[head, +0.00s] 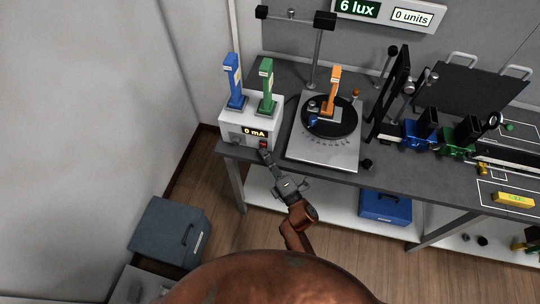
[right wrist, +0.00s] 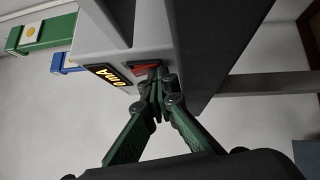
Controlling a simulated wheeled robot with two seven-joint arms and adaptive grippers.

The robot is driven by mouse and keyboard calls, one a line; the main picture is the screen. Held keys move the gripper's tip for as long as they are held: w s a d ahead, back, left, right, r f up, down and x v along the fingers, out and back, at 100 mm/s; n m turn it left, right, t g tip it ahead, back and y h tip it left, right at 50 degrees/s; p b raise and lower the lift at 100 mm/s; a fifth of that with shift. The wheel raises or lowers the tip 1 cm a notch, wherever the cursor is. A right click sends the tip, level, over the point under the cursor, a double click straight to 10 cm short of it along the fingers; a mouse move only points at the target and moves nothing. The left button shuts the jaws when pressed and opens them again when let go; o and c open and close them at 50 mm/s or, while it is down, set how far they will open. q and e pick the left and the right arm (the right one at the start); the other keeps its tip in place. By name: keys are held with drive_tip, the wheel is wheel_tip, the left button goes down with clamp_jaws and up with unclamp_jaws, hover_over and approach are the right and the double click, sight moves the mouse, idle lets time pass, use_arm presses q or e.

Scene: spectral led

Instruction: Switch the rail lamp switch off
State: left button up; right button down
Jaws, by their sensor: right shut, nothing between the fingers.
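The red switch (head: 263,143) sits on the front of the white lamp box (head: 236,130), beside a display (head: 254,132) reading 0 mA. The switch also shows in the right wrist view (right wrist: 141,68), partly covered by my fingertips. My right gripper (head: 266,156) is shut and empty, with its tips at the switch; I cannot tell whether they touch it. In the right wrist view my right gripper (right wrist: 159,88) shows its green fingers closed together. Which way the switch is set is too small to tell. My left gripper is not in view.
Blue (head: 233,80) and green (head: 267,85) upright holders stand on the box. A turntable (head: 330,118) with an orange holder (head: 334,90) is to its right. A wall sign (head: 386,12) reads 6 lux and 0 units. A blue bin (head: 385,207) sits on the lower shelf.

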drive_tip(key=shift+w+d+r, duration=0.1)
drive_tip(key=shift+w+d, duration=0.15)
drive_tip(key=shift+d, duration=0.1)
drive_tip(key=shift+s, duration=0.2)
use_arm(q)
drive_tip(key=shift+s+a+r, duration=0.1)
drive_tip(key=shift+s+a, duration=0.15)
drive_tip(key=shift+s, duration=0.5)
use_arm(e)
drive_tip(key=v, duration=0.7)
drive_tip(key=shift+s, duration=0.45)
drive_tip(key=shift+f, duration=0.25)
